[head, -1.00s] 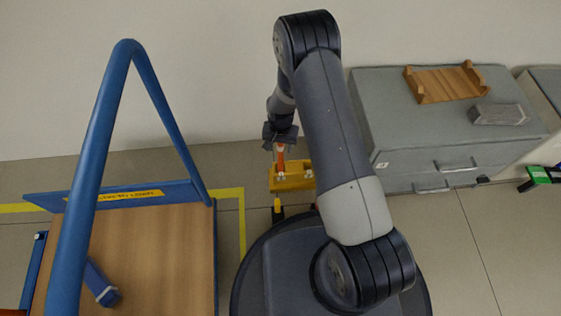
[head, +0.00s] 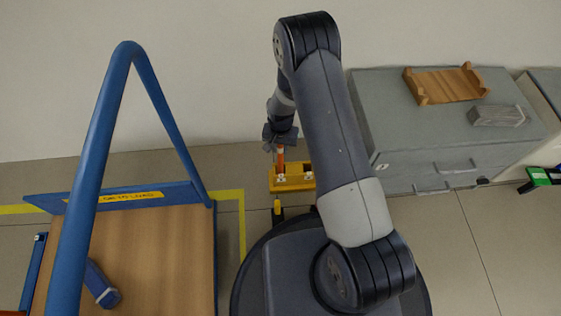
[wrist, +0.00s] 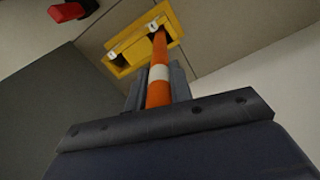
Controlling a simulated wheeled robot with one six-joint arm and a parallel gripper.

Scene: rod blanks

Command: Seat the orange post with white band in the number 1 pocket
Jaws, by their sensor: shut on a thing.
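The orange post with white band (wrist: 159,73) is held upright or nearly so between the fingers of my gripper (wrist: 156,92); in the head view the post (head: 281,157) shows just below my gripper (head: 280,140). The yellow block (wrist: 127,48) has two dark pockets with small white labels, and it also shows in the head view (head: 295,186). The post's far end is at the pocket on the right in the wrist view. I cannot tell how far it is inside, and the label numbers are too small to read.
A blue-framed cart (head: 160,250) with a wooden deck stands at left, with a blue piece (head: 101,284) on it. A grey cabinet (head: 390,120) at right bears a wooden cradle (head: 445,84) and a grey block (head: 497,115). A red thing (wrist: 67,11) shows in the wrist view.

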